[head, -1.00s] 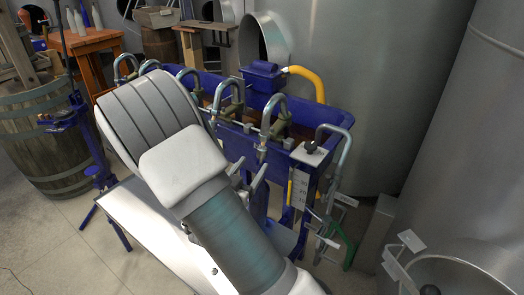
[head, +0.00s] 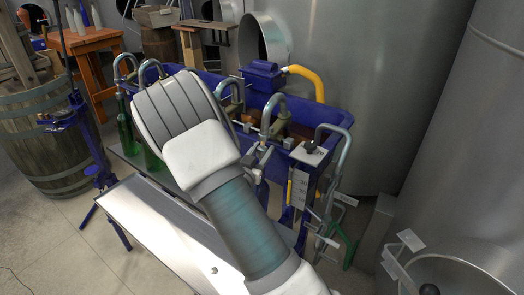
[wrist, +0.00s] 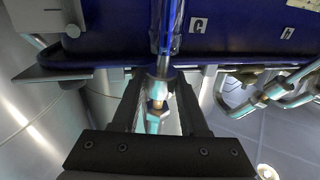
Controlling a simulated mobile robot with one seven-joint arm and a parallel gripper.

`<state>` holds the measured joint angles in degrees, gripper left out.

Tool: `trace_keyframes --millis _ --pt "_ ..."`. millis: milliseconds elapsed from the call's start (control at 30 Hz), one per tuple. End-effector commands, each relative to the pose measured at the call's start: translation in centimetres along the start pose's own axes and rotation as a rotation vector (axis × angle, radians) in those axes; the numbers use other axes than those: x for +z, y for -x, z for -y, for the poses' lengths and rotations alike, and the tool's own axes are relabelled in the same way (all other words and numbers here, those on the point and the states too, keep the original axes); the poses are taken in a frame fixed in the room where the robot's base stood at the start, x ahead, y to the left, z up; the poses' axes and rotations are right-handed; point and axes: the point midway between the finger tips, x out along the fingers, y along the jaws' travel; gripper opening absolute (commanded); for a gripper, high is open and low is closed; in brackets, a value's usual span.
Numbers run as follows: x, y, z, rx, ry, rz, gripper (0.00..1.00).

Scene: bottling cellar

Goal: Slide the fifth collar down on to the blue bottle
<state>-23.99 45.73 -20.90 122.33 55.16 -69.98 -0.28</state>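The blue bottle (wrist: 167,28) shows at top centre in the wrist view, its narrow neck pointing down the picture. A metal collar (wrist: 160,88) sits in line with the neck, between the fingers of my gripper (wrist: 161,78). The fingers stand close on both sides of it; whether they touch it is unclear. I cannot tell whether the collar meets the bottle's mouth. In the head view my arm hides my gripper and the blue bottle. A curved filling spout (head: 275,103) rises from the blue trough (head: 338,117) right of my arm.
Green bottles (head: 125,125) stand under the left spouts. Another bent pipe (head: 345,150) and a hanging scale plate (head: 300,188) are at the trough's right end. A pale bench top (head: 150,225) lies in front. Lettered tags (wrist: 198,25) mark the trough.

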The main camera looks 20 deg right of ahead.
Motion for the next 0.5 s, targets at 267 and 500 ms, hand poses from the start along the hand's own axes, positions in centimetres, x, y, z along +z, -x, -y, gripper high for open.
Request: trace_keyframes --millis 267,500 --pt "0.2 0.1 0.0 0.000 0.000 0.000 0.22" --pt "2.1 0.3 0.0 -0.001 0.000 0.000 0.22"
